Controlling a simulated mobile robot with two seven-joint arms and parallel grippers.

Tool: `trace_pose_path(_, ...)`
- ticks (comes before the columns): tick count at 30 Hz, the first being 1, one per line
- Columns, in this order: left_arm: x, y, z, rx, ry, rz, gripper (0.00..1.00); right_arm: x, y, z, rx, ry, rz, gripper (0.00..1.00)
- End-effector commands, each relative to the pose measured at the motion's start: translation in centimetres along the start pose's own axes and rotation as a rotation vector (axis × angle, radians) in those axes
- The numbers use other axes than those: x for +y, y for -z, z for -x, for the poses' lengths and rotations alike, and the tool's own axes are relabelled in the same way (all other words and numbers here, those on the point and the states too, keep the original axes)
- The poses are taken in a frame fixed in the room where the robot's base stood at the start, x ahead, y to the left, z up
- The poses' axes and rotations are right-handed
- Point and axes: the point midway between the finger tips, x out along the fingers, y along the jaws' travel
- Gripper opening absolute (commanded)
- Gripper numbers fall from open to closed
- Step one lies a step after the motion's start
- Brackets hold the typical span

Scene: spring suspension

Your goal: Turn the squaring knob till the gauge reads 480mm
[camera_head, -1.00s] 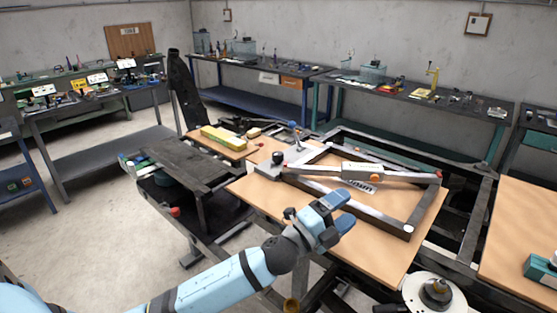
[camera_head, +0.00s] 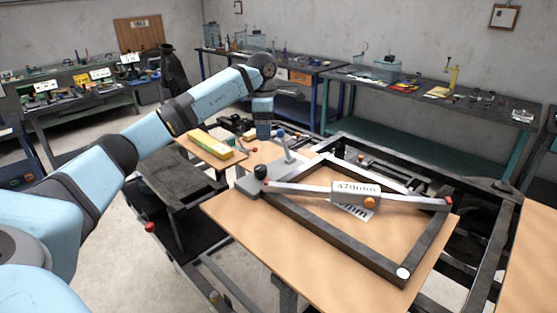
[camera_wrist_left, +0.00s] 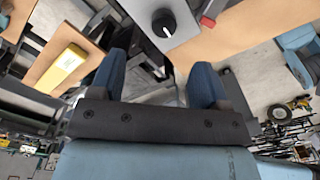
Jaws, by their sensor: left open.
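The squaring knob, a round black knob (camera_head: 260,172), sits on a light grey block at the left corner of a dark rectangular frame (camera_head: 335,238). The left wrist view shows the knob (camera_wrist_left: 163,22) with a white pointer line, beyond the fingertips and apart from them. The gauge (camera_head: 350,187) is a pale box on a diagonal bar across the frame, with an orange button; its label reads 470mm. My left gripper (camera_head: 263,132) points down behind the knob, open and empty; its two blue fingers (camera_wrist_left: 160,70) are spread in the wrist view. My right gripper is out of view.
A yellow box (camera_head: 210,144) lies on a board to the left. Bare wooden tabletop (camera_head: 265,255) lies in front of the frame.

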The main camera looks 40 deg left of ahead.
Motion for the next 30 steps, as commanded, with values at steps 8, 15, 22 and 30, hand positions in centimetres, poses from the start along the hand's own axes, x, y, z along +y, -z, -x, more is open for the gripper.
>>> trace_pose_path(8,0.2,0.6,-2.0,0.019,0.001,0.007,0.69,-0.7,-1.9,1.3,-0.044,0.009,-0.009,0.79)
trace_pose_path(15,0.1,0.6,-7.1,0.018,0.002,0.006,0.69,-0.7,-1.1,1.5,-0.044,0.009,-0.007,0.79)
trace_pose_path(22,0.1,0.6,-11.3,0.016,0.001,0.006,0.69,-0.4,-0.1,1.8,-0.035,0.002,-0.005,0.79)
trace_pose_path(30,0.1,0.7,-13.4,0.014,-0.001,0.005,0.69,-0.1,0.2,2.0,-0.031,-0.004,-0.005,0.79)
